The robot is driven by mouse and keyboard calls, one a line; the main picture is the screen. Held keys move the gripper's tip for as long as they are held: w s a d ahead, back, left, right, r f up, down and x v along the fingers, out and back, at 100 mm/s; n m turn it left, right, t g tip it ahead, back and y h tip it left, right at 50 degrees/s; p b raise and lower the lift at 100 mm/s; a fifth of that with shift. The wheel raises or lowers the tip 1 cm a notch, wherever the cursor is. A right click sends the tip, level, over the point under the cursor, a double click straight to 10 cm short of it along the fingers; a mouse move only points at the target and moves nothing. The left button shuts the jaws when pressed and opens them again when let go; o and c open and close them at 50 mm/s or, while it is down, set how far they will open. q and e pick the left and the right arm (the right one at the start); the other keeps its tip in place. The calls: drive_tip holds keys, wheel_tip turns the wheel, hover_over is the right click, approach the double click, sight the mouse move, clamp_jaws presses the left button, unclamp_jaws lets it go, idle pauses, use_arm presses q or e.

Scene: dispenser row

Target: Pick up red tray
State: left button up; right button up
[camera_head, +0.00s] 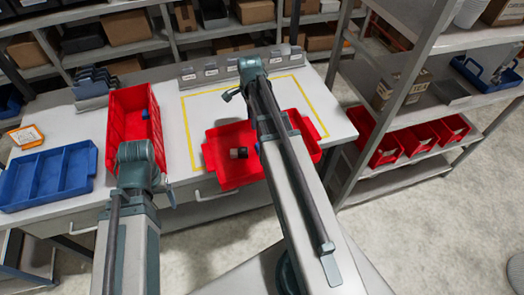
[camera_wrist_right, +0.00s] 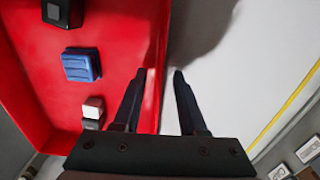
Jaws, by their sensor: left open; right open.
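A red tray (camera_head: 226,165) lies on the white table, partly over the yellow outline, with my right arm crossing in front of it. A dark and white item and a bit of blue show inside. The right wrist view shows a red tray (camera_wrist_right: 112,20) with a blue block (camera_wrist_right: 82,65) and other small items. My right gripper (camera_wrist_right: 159,73) is open, its fingers on either side of the tray's wall, not closed on it. A second red tray (camera_head: 128,115) stands left, with a blue item in it. My left gripper (camera_head: 140,160) is in front of this tray, its fingers mostly hidden.
A blue divided tray (camera_head: 48,178) and an orange-framed card (camera_head: 26,137) lie on the table's left. A row of grey labelled dispensers (camera_head: 238,66) lines the back edge. A shelf with red bins (camera_head: 412,140) stands right. Table inside the yellow outline is clear beyond the tray.

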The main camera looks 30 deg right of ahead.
drive_tip(key=shift+r, duration=0.1)
clamp_jaws()
idle(1.2)
